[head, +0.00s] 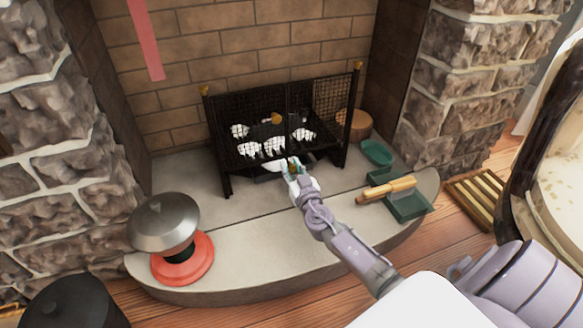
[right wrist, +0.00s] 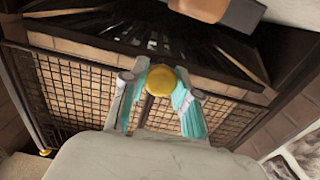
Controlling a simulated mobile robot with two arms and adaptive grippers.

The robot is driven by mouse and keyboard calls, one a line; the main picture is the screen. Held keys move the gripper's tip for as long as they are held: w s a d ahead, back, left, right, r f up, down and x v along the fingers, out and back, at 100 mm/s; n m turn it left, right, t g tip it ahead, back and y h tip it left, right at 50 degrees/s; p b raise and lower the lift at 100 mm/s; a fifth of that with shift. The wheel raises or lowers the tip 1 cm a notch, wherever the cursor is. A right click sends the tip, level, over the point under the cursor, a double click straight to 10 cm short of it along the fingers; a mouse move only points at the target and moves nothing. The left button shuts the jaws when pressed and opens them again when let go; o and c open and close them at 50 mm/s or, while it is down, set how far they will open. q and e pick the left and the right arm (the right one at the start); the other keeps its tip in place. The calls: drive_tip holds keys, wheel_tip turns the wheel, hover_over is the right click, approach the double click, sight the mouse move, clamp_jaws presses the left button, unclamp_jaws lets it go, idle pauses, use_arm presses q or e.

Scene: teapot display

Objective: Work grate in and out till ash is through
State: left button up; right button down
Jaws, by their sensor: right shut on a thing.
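The black fire grate (head: 228,168) stands on legs in the brick fireplace, with mesh sides and brass knobs on its posts. White ashy lumps (head: 249,149) and dark pieces lie in it. My right gripper (head: 291,170) is at the lower front edge of the grate. In the right wrist view, its teal-padded fingertips (right wrist: 165,98) are shut on a round brass knob (right wrist: 159,80), with dark bars and mesh behind. The floor under the grate is mostly hidden by the front bar and my gripper. My left gripper is out of view.
A slatted wooden rack (head: 474,200) lies on the floor. The hearth's middle front is clear.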

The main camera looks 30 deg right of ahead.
drive_tip(key=shift+b+v, duration=0.35)
drive_tip(key=shift+v, duration=1.85)
drive_tip(key=shift+f, duration=0.15)
drive_tip(key=c, duration=0.9)
unclamp_jaws()
drive_tip(key=shift+s, duration=0.1)
drive_tip(key=v, duration=1.2)
drive_tip(key=shift+d, duration=0.1)
